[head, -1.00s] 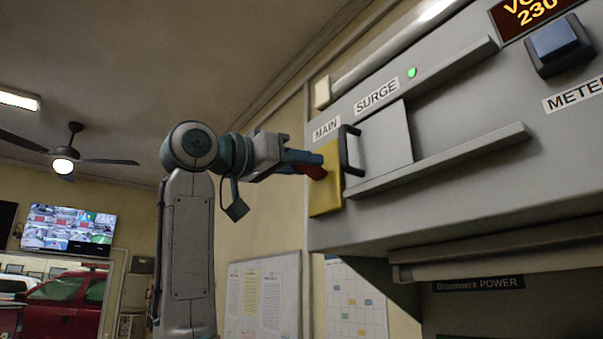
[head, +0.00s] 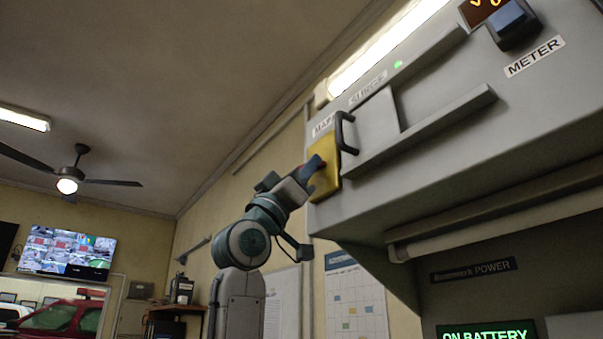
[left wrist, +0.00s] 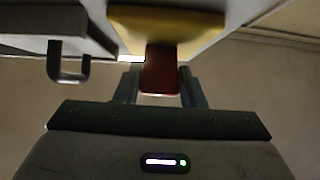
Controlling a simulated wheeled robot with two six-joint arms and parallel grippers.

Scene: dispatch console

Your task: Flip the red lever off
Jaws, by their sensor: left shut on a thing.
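The red lever (left wrist: 160,72) sticks out from a yellow plate (head: 325,182) under the MAIN label (head: 323,124) on the grey console. In the left wrist view the yellow plate (left wrist: 165,22) is at the top, and the lever lies between my two fingers. My left gripper (head: 316,168) is shut on the lever, reaching up to it from the lower left. In the head view the fingers hide most of the lever, so its exact angle is hard to tell. My right gripper is not in view.
A black handle (head: 345,133) stands out just right of the plate and also shows in the left wrist view (left wrist: 68,65). A long grey rail (head: 420,135) runs to the right. An ON BATTERY screen (head: 487,334) is below. The left side is open room.

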